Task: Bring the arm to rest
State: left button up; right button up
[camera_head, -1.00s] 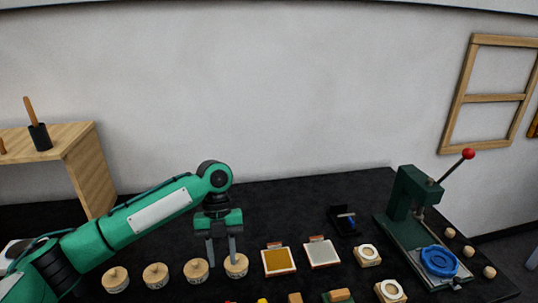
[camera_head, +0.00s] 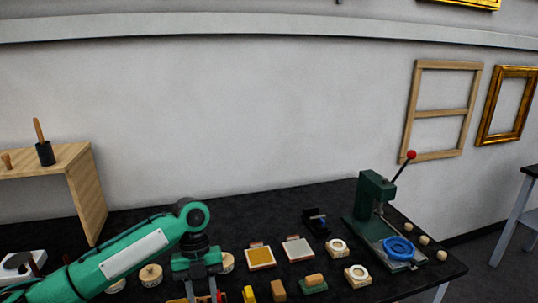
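My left arm (camera_head: 130,258) is green and comes in from the lower left over the black table. Its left gripper (camera_head: 202,296) points down near the bottom edge of the picture. Its two grey fingers are apart, with no object seen between them. The fingertips are close to the bottom edge, so their ends are hard to make out. A round wooden knobbed piece (camera_head: 228,262) is just right of the gripper, partly behind it. My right gripper is not in view.
Several small items lie right of the gripper, including a gold tile (camera_head: 260,257), a silver tile (camera_head: 298,249) and a yellow piece (camera_head: 249,294). A green lever press (camera_head: 372,200) with a blue ring (camera_head: 398,247) stands farther right. A wooden shelf (camera_head: 85,190) is at left.

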pick_arm(q)
jog(key=s+d+f+n+t+h, duration=0.35)
jog(key=s+d+f+n, duration=0.45)
jog(key=s+f+n, duration=0.5)
jog(key=s+a+f+n+t+y, duration=0.2)
jog(key=s+a+n, duration=0.5)
jog(key=a+n, duration=0.15)
jog(key=s+a+f+n+t+y, duration=0.2)
jog(key=s+a+f+n, duration=0.1)
jog(key=s+a+n, duration=0.5)
notch_tip(320, 180, down, 32)
jog(key=d+g, duration=0.1)
jog(key=s+a+f+g, duration=0.1)
jog(key=s+a+f, duration=0.2)
jog(key=s+f, duration=1.5)
jog(key=shift+s+a+n+y, duration=0.2)
jog(key=shift+s+n+y, duration=0.15)
jog(key=shift+s, duration=0.05)
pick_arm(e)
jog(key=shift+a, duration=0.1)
